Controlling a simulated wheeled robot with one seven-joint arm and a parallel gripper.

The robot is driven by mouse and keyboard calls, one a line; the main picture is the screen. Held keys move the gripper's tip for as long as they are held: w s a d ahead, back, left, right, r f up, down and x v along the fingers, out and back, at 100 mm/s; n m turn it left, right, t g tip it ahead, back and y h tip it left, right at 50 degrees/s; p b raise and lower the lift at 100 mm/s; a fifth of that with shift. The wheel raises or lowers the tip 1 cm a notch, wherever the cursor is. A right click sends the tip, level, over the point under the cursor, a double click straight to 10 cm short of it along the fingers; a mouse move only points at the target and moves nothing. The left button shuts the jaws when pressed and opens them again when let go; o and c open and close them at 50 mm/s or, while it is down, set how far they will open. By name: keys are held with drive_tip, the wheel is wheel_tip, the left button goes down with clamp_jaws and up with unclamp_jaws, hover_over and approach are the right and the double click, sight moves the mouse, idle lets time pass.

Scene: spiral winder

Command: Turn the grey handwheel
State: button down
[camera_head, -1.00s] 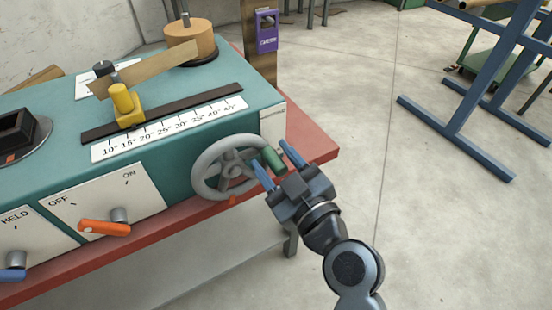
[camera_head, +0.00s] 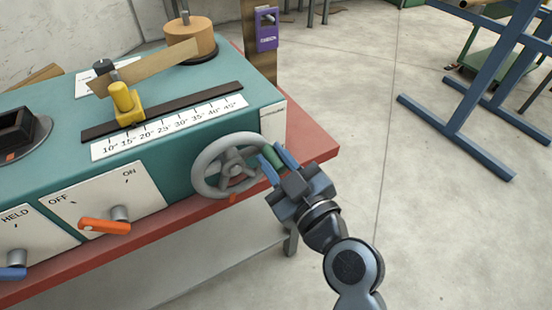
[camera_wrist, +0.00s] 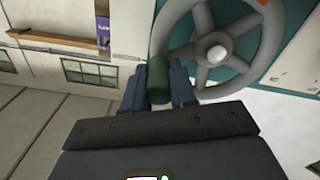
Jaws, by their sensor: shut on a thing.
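The grey handwheel (camera_head: 229,166) is on the front face of the teal machine, near its right end. Its green handle (camera_head: 272,157) stands out from the rim at the right side. My gripper (camera_head: 272,160) reaches it from the lower right and is shut on the green handle, one blue finger on each side. In the wrist view the green handle (camera_wrist: 158,80) sits between the two fingers, and the wheel's spokes and hub (camera_wrist: 217,54) show to the right.
An orange lever (camera_head: 104,226) on the OFF/ON plate and a blue lever (camera_head: 12,272) are left of the wheel. A yellow pointer (camera_head: 126,104) stands by the angle scale (camera_head: 170,128) on top. A red ledge (camera_head: 318,150) runs below. Open floor lies to the right.

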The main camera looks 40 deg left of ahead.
sight(232, 146)
drive_tip(key=shift+s+n+b, duration=0.1)
drive_tip(key=shift+n+b, duration=0.2)
drive_tip(key=shift+b, duration=0.5)
drive_tip(key=n+b, duration=0.1)
drive_tip(key=b, duration=0.1)
drive_tip(key=n+b, duration=0.1)
drive_tip(key=shift+s+a+r+b, duration=0.1)
drive_tip(key=shift+s+r+b, duration=0.15)
drive_tip(key=shift+b, duration=0.1)
drive_tip(key=n+b, duration=0.1)
drive_tip(key=b, duration=0.1)
drive_tip(key=s+r+n+b, duration=0.1)
drive_tip(key=n+b, duration=0.2)
drive_tip(key=b, duration=0.2)
drive_tip(key=shift+s+a+r, duration=0.35)
drive_tip(key=shift+s+r, duration=0.05)
drive_tip(key=shift+s+a+r+n+b, duration=0.25)
drive_tip(key=shift+s+n+b, duration=0.3)
drive_tip(key=shift+n+b, duration=0.5)
drive_tip(key=shift+s+a+r+n+b, duration=0.25)
drive_tip(key=shift+s+n+b, duration=0.25)
drive_tip(key=shift+n+b, duration=0.55)
drive_tip(key=shift+s+a+r+n+b, duration=0.25)
drive_tip(key=shift+s+n+b, duration=0.3)
drive_tip(key=shift+n+b, duration=0.5)
drive_tip(key=c, duration=0.9)
unclamp_jaws()
drive_tip(key=shift+r, duration=0.1)
